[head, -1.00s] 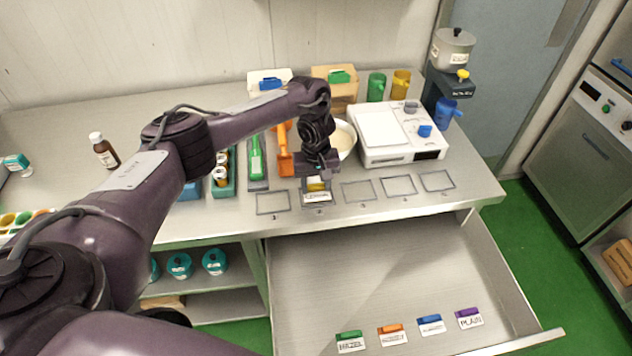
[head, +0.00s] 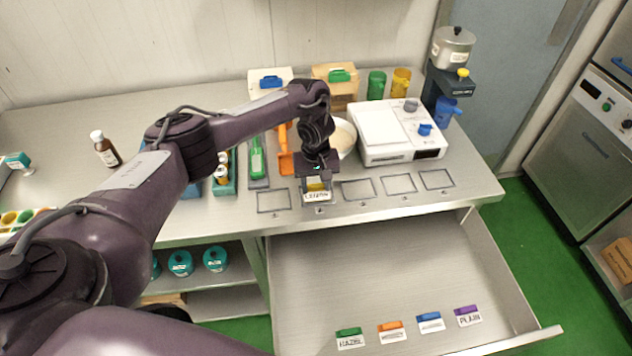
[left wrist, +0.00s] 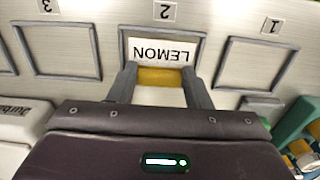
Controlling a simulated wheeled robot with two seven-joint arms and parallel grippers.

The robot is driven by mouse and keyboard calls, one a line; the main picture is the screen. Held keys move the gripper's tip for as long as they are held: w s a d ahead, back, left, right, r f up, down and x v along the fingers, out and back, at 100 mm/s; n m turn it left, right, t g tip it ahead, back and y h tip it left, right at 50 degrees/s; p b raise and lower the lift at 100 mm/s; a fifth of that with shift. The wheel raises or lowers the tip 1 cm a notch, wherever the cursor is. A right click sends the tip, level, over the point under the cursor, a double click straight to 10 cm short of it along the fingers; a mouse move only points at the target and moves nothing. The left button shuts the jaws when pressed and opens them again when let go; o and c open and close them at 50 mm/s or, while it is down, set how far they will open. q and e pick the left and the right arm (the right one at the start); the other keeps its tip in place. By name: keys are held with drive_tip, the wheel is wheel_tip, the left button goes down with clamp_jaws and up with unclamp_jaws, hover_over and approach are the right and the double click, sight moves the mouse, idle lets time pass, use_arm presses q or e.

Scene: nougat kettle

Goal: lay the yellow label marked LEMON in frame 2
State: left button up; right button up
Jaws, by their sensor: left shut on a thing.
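The yellow label marked LEMON (head: 318,195) is at frame 2 (left wrist: 205,35) on the counter's front edge. In the left wrist view the label (left wrist: 160,52) appears inside the outline of frame 2, its lettering upside down to that camera. My left gripper (head: 318,184) is shut on the label's yellow grip; in the left wrist view its fingers (left wrist: 160,84) stand on either side of the yellow part. I cannot tell whether the label touches the counter. My right gripper is not in view.
Empty frames 1 (head: 273,211) and 3 (head: 358,198) flank frame 2. An open drawer (head: 400,270) below holds green, orange, blue and purple labels near its front.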

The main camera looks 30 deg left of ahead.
use_arm(q)
drive_tip(key=shift+f+p, duration=0.15)
drive_tip(key=shift+p, duration=0.15)
idle(0.4)
drive_tip(key=o, duration=1.6)
wheel_tip(320, 180, up, 5)
drive_tip(key=p, duration=0.6)
drive_tip(key=shift+r+p, duration=0.8)
drive_tip(key=shift+r, duration=0.25)
